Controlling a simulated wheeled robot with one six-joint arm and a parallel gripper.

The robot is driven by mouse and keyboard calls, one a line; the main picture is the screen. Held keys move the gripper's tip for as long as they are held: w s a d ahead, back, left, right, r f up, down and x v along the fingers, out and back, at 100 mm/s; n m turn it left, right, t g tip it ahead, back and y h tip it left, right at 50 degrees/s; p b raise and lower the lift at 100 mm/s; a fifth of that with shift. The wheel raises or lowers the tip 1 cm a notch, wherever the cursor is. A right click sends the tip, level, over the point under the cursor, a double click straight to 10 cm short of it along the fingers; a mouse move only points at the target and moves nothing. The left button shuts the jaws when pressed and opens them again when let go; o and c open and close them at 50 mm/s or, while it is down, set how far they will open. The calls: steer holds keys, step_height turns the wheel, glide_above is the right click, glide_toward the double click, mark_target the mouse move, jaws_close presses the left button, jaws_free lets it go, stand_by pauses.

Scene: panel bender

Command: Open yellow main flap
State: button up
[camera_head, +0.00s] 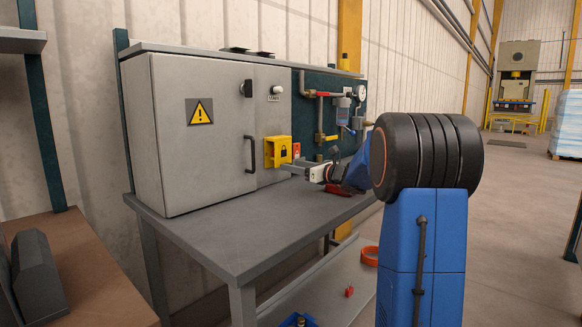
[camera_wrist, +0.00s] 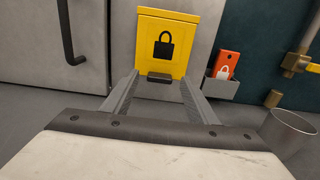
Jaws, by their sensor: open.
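The yellow main flap (camera_wrist: 163,42) with a black padlock symbol fills the upper middle of the wrist view. A dark lip (camera_wrist: 159,78) sticks out at its lower edge. In the head view the yellow flap (camera_head: 277,151) is on the right part of the grey cabinet and looks closed. My gripper (camera_wrist: 158,82) is open, its two fingers on either side of the dark lip, one left and one right. I cannot tell whether they touch it. In the head view my gripper (camera_head: 286,164) reaches the flap from the right.
The grey cabinet (camera_head: 200,187) with a black handle (camera_head: 250,154) stands on a grey table (camera_head: 225,240). Right of the flap are an orange padlock tag (camera_wrist: 227,66) in a grey holder and brass pipework (camera_wrist: 293,64). A metal cup (camera_wrist: 289,133) sits at the lower right.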

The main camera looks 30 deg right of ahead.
steer(key=shift+x, duration=1.1)
steer(key=shift+c, duration=0.7)
jaws_close()
